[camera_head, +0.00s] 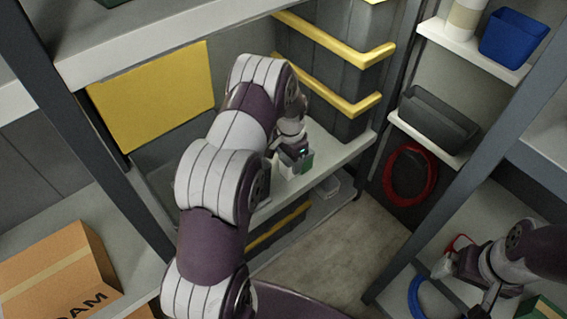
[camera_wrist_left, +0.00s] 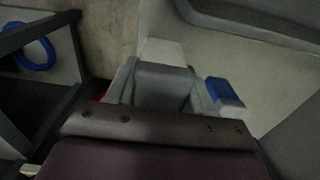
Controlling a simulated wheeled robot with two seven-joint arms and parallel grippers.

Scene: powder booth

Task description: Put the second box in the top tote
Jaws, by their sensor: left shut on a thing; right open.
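My left gripper (camera_head: 287,158) is at the middle shelf and is shut on a small box (camera_head: 304,164) with a green side and a pale part. In the left wrist view a grey block (camera_wrist_left: 162,85) sits between the fingers; the grip itself is partly hidden. Dark grey totes (camera_head: 340,78) with yellow rims stand stacked at the back, behind and right of the gripper. The inside of the top tote is not visible. My right gripper (camera_head: 481,303) is open over the right-hand shelf, partly cut off by the bottom edge.
A blue bin (camera_head: 513,38) and a grey bin (camera_head: 438,121) are on small wall shelves. A cardboard box (camera_head: 60,268) is at lower left. A blue ring (camera_head: 416,296) and a green box (camera_head: 541,309) are near my right gripper. Dark shelf posts flank the opening; the floor is clear.

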